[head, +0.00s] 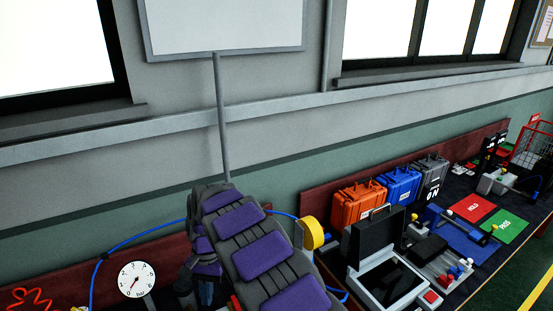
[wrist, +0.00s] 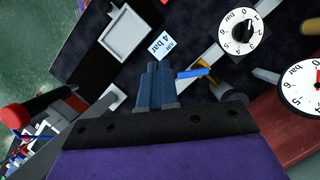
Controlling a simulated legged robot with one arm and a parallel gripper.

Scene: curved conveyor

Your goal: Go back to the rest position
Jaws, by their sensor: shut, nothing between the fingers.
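My gripper (wrist: 157,72) shows in the wrist view with its two blue-grey fingers together and nothing between them. It hangs over the dark bench, beside a white label reading 4 bar (wrist: 162,46). A small blue lever (wrist: 194,73) lies just right of the fingers, apart from them as far as I can tell. In the head view my purple-padded arm reaches forward and low over the bench and hides much of the area around the gripper.
A white pressure gauge (head: 136,279) stands left of my arm; a black dial knob (wrist: 238,33) shows in the wrist view. A blue hose runs behind my arm.

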